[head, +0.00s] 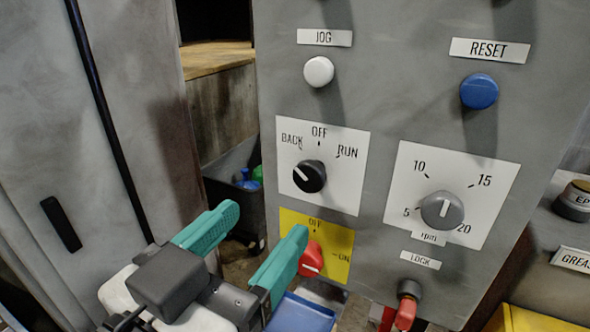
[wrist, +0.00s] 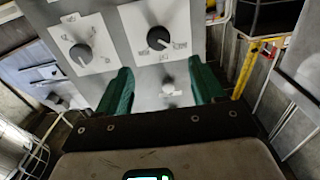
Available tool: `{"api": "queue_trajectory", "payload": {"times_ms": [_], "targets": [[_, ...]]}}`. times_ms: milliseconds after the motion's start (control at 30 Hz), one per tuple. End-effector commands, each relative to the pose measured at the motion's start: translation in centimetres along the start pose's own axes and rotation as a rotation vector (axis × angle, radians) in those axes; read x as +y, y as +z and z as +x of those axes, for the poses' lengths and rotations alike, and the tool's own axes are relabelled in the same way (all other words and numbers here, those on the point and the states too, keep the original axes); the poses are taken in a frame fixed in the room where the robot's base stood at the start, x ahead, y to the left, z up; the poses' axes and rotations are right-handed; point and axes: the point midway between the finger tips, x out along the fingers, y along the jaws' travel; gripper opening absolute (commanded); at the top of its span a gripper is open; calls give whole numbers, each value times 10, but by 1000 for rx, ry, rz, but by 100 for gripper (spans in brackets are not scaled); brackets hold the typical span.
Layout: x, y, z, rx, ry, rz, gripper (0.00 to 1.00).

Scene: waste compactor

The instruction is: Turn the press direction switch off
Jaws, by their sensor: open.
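The press direction switch (head: 309,176) is a black round knob on a white plate marked BACK, OFF and RUN, on the grey panel. Its white mark points to the upper left, toward BACK. My gripper (head: 262,225) has two teal fingers, spread apart and empty, at lower left of the switch in the head view. The wrist view shows the panel upside down, with the switch (wrist: 158,38) beyond the gap between the fingertips (wrist: 158,70). The fingers appear apart from the knob.
A red knob (head: 311,262) on a yellow OFF/ON plate sits below the switch, partly behind a finger. The grey rpm dial (head: 442,210) is to the right. The white JOG button (head: 318,72) and blue RESET button (head: 479,91) are above. A red LOCK key (head: 405,312) is at lower right.

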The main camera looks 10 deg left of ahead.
Motion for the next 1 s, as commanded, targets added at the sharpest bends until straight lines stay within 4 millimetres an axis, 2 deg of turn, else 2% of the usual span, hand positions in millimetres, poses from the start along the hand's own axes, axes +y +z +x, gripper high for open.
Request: {"api": "queue_trajectory", "payload": {"times_ms": [167, 400, 600, 800, 1000], "targets": [[1, -1, 25, -3, 5, -3, 68], [1, -1, 69, -3, 4, -4, 68], [1, 0, 95, -4, 3, -4, 68], [1, 1, 105, -2, 2, -3, 68], [1, 1, 106, -3, 2, -2, 68]]}}
